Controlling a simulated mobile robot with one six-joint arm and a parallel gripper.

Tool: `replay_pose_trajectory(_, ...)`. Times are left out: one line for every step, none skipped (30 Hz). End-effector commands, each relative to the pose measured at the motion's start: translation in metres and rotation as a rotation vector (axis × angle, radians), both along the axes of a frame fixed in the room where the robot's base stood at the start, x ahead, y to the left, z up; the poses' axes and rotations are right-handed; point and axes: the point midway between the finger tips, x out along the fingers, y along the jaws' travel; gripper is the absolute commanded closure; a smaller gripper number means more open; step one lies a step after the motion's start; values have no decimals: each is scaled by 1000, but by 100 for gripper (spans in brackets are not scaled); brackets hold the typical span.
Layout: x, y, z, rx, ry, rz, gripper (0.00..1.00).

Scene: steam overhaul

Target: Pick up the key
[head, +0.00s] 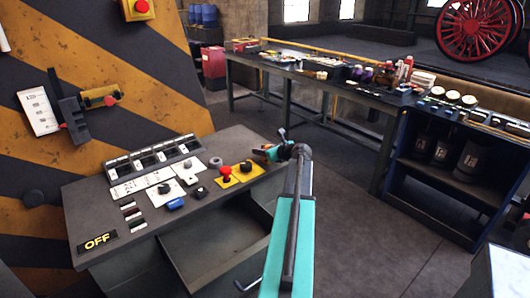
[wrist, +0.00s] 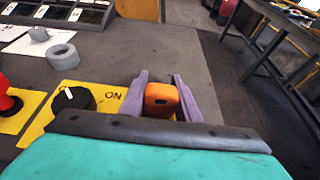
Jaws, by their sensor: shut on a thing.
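My gripper (wrist: 160,84) is shut on an orange block-like piece, which looks like the head of the key (wrist: 162,100). The piece sits between its two purple fingers, and its lower part is hidden behind my wrist. In the head view my gripper (head: 268,152) is at the right back edge of the control desk, where the key is too small to make out. A yellow plate marked ON, with a black rotary knob (wrist: 72,98), lies just left of the fingers. I cannot tell whether the key touches the desk.
The control desk (head: 105,205) carries a red button (head: 225,172), grey rings (wrist: 61,57) and an OFF plate (head: 97,241). An open drawer (head: 200,270) juts from its front. A long workbench (head: 300,68) and a blue cabinet (head: 440,185) stand beyond. Floor between is clear.

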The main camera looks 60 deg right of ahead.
Motion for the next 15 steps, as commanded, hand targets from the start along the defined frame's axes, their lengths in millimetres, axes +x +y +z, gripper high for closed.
replay_pose_trajectory(0, 0, 1, 0, 0, 0, 95)
replay_pose_trajectory(0, 0, 1, 0, -1, 0, 95)
replay_pose_trajectory(0, 0, 2, 0, -1, 0, 95)
replay_pose_trajectory(0, 0, 3, 0, -1, 0, 95)
replay_pose_trajectory(0, 0, 4, 0, -1, 0, 95)
replay_pose_trajectory(0, 0, 6, 0, -1, 0, 95)
replay_pose_trajectory(0, 0, 7, -1, -1, -1, 95)
replay_pose_trajectory(0, 0, 9, -1, -1, 0, 95)
replay_pose_trajectory(0, 0, 11, -1, -1, 0, 95)
replay_pose_trajectory(0, 0, 13, -1, -1, 0, 95)
replay_pose_trajectory(0, 0, 15, -1, -1, 0, 95)
replay_pose_trajectory(0, 0, 19, -1, -1, 0, 95)
replay_pose_trajectory(0, 0, 21, -1, -1, 0, 95)
replay_pose_trajectory(0, 0, 24, -2, 0, 1, 95)
replay_pose_trajectory(0, 0, 28, -2, 0, 1, 95)
